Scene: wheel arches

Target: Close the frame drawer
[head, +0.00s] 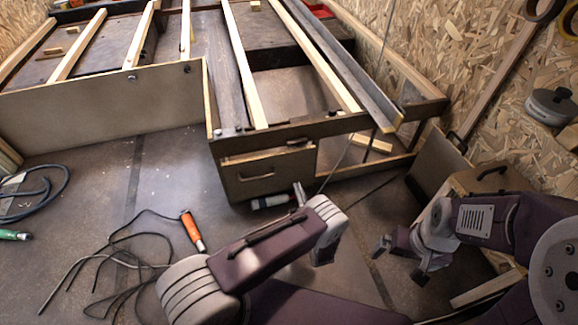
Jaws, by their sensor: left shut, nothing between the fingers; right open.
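The frame drawer (285,170) has a dark front with a bar handle and sits under the front beam of the slatted bed frame. A pale strip of its top edge shows below the beam, so its front seems to stand a little forward; how far is hard to tell. My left gripper (300,193) is shut and empty, low by the drawer's lower right corner, and mostly hidden behind my arm. I cannot tell whether it touches the drawer. My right gripper (399,262) is open and empty, well to the right, above the floor.
An orange-handled tool (192,230) and loose black cable (115,262) lie on the floor at left. A wooden box (485,182) stands by the right wall. The floor left of the drawer is partly clear.

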